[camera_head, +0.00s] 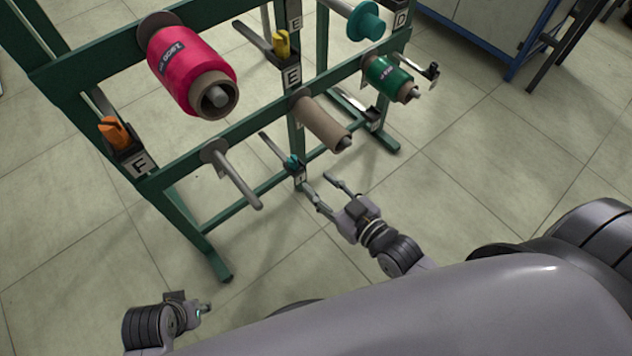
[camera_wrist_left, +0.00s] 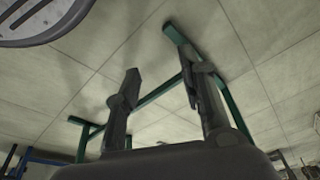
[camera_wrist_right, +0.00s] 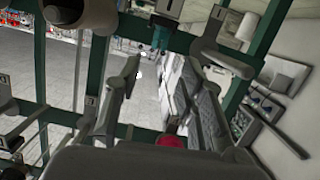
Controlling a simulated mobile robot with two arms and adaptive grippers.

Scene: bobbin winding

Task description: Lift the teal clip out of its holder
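The teal clip (camera_head: 292,161) sits in its holder (camera_head: 298,178) on the lower part of the green rack in the head view. My right gripper (camera_head: 317,182) is close to the holder, in front and to the right, with its fingers apart and nothing between them. My left gripper (camera_head: 204,308) is low at the bottom left, away from the clip. Its spread, empty fingers show in the left wrist view (camera_wrist_left: 160,72).
The green rack (camera_head: 215,133) carries a pink spool (camera_head: 185,62), a bare brown cone (camera_head: 322,123) and a green spool (camera_head: 388,78). An empty peg (camera_head: 235,178) juts out left of the clip. Orange (camera_head: 114,131) and yellow clips (camera_head: 281,43) sit in other holders.

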